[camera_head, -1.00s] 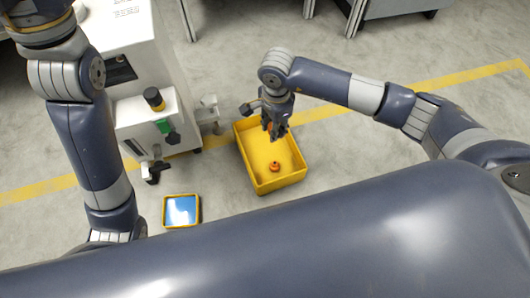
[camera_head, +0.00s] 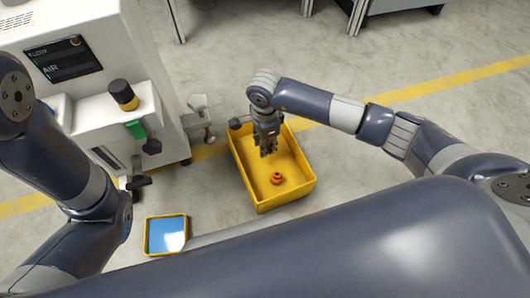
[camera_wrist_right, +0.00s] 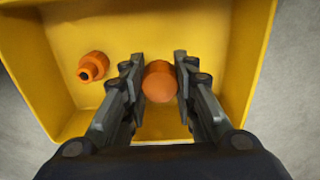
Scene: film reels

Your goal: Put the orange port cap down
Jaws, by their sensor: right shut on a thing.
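An orange port cap (camera_wrist_right: 160,82) is between the fingertips of my right gripper (camera_wrist_right: 160,78), which is shut on it. In the head view my right gripper (camera_head: 268,152) points down inside the yellow bin (camera_head: 288,200), and the fingers mostly hide the held cap there. A second orange cap (camera_head: 277,178) lies on the bin floor. It also shows in the right wrist view (camera_wrist_right: 93,66), left of the fingers and apart from them. My left arm is at the left of the head view, but its gripper is out of view.
A white machine (camera_head: 75,60) with a black-and-yellow knob (camera_head: 124,95) and a green part (camera_head: 136,128) stands left of the bin. A small yellow tray with a blue inside (camera_head: 166,236) lies on the floor. Bare floor lies right of the bin.

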